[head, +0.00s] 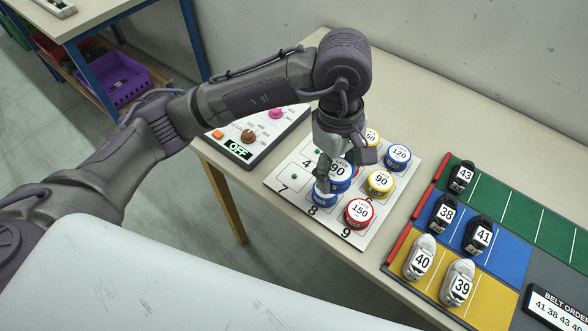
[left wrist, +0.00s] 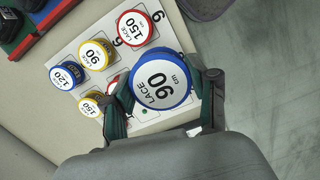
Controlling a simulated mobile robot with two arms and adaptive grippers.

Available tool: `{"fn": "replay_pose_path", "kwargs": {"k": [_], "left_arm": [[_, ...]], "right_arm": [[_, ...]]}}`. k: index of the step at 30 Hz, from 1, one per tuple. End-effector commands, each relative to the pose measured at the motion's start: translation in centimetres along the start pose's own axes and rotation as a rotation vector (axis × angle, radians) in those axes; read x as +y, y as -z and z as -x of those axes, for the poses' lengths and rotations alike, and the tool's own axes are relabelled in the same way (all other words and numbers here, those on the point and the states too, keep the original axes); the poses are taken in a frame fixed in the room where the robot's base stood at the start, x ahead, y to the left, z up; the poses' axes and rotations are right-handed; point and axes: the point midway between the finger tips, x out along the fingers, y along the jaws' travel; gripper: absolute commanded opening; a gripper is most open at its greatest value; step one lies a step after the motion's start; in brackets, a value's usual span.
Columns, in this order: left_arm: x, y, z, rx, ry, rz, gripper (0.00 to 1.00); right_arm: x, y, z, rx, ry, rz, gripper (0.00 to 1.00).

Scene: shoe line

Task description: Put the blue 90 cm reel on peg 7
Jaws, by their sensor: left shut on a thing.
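My left gripper (head: 331,172) is shut on the blue 90 cm reel (head: 340,171) and holds it above the numbered board, near the middle. The left wrist view shows the same reel (left wrist: 162,84), label facing the camera, between the gripper's fingers (left wrist: 165,95). Peg 7 (head: 294,176), a small green peg at the board's front left corner, is bare. It lies to the left of the held reel in the head view. Another blue reel (head: 321,199) sits at place 8, partly hidden behind the gripper. My right gripper is not in view.
The board (head: 273,181) also bears a red 150 reel (head: 359,211) at 9, a yellow 90 (head: 381,182), a blue 120 (head: 398,156) and a partly hidden yellow 150 (head: 371,137). A control box (head: 238,151) stands left; shoes on coloured lanes lie right.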

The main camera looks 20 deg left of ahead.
Motion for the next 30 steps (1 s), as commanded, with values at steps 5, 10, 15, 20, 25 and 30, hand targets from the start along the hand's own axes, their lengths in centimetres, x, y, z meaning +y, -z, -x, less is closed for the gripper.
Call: {"fn": "replay_pose_path", "kwargs": {"k": [5, 10, 15, 20, 25, 30], "left_arm": [[-0.3, 3.8, -1.5, 0.000, 0.006, 0.017, 0.24], [-0.4, 8.0, -3.3, 0.001, 0.005, 0.016, 0.24], [-0.5, 10.9, -4.7, -0.001, 0.003, 0.010, 0.24], [-0.5, 11.9, -5.4, 0.000, 0.001, 0.006, 0.24], [-0.6, 12.1, -7.8, -0.002, 0.004, 0.006, 0.24], [-0.5, 12.3, -9.2, 0.001, 0.000, 0.005, 0.24]], "right_arm": [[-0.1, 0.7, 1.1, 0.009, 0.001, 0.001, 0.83], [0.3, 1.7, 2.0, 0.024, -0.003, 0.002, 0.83], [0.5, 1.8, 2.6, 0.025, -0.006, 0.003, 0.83], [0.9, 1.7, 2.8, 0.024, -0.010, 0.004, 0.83], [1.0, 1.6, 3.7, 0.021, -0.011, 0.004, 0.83], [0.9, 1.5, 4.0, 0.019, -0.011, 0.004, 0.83]]}}
